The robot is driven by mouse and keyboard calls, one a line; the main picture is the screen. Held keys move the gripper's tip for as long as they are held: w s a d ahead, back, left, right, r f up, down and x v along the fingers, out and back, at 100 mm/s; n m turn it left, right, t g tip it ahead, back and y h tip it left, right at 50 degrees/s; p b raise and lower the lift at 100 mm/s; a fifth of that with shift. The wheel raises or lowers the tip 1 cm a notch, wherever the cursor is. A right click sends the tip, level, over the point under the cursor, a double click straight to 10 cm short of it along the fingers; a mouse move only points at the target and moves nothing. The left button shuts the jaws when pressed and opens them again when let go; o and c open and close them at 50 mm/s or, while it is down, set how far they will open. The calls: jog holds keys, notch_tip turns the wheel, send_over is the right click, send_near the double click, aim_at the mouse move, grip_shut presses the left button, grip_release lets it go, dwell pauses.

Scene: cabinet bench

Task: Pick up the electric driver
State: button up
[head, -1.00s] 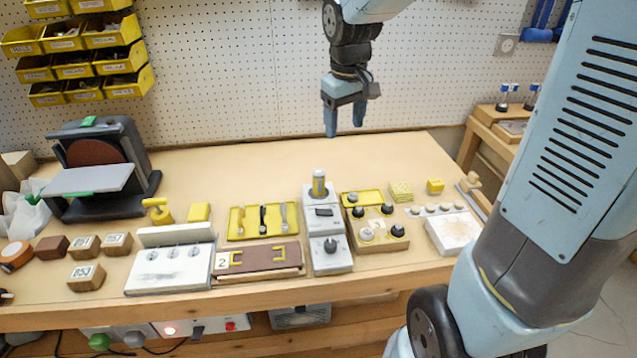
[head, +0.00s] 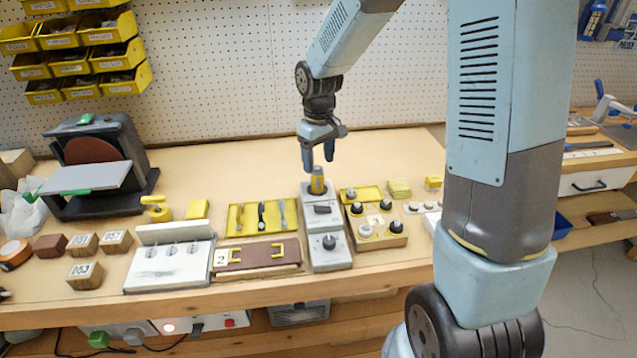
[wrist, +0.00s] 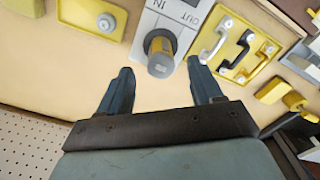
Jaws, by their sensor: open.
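A yellow upright cylinder with a grey end, apparently the electric driver (head: 318,182), stands at the back end of a light grey panel (head: 327,256) on the bench. In the wrist view the driver (wrist: 160,46) shows end-on, its grey end towards the camera, between and just beyond my fingertips. My gripper (head: 318,164) points down, open and empty, just above and behind the driver. The two blue fingers (wrist: 160,68) are spread apart. I see no contact with the driver. The driver's lower part is hidden in the panel.
A yellow tray (head: 234,219) with several handles lies left of the panel. A block with dark knobs (head: 376,228) stands close on its right. A sander (head: 100,165) stands at the back left. The wood behind the panel is clear, up to the pegboard wall (head: 220,70).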

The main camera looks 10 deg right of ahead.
aim_at(317, 168)
jog(key=shift+w+a+f, duration=0.1)
jog(key=shift+w+f, duration=0.05)
jog(key=shift+f, duration=1.55)
jog(key=shift+w+a+f, duration=0.1)
jog(key=shift+f, duration=1.55)
jog(key=shift+c, duration=0.3)
grip_shut()
